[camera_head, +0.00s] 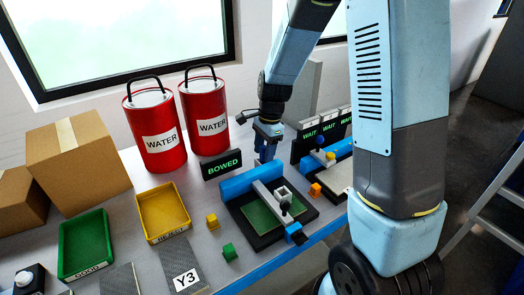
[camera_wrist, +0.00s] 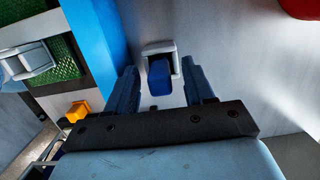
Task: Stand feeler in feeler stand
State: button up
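A blue block, which I take to be the feeler (camera_wrist: 160,78), shows in the wrist view. Its far end is at or inside a small pale square holder, which I take to be the feeler stand (camera_wrist: 149,47). I cannot tell how deep it sits. My gripper (camera_wrist: 159,66) is open around the blue block, one dark blue finger on each side with gaps between. In the head view my gripper (camera_head: 265,152) points down behind the blue bar of the fixture, and hides the feeler and stand.
The fixture's blue bar (camera_head: 250,182) and green plate (camera_head: 266,210) lie in front of my gripper. A BOWED sign (camera_head: 222,166) and red WATER cans (camera_head: 205,115) stand to the left. WAIT displays (camera_head: 310,143) are close on the right. An orange block (camera_head: 315,189) lies nearby.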

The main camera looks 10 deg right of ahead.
jog(key=shift+r, duration=0.15)
notch_tip(320, 180, up, 11)
jog(key=d, duration=0.2)
jog(key=s+d+r+n+t, duration=0.2)
jog(key=s+d+r+n, duration=0.1)
jog(key=s, duration=0.4)
jog(key=s+d+r+n+t+h, duration=0.1)
jog(key=s+d+r+n+t, duration=0.1)
jog(key=s+r+n, duration=0.4)
jog(key=s+d+r+n+t, duration=0.2)
jog(key=s+d+r+n, duration=0.2)
jog(key=s, duration=0.4)
jog(key=shift+s+d+r+n+h, duration=0.3)
jog(key=shift+s+r, duration=0.1)
jog(key=shift+r, duration=0.1)
jog(key=shift+w, duration=0.1)
dwell(1.6)
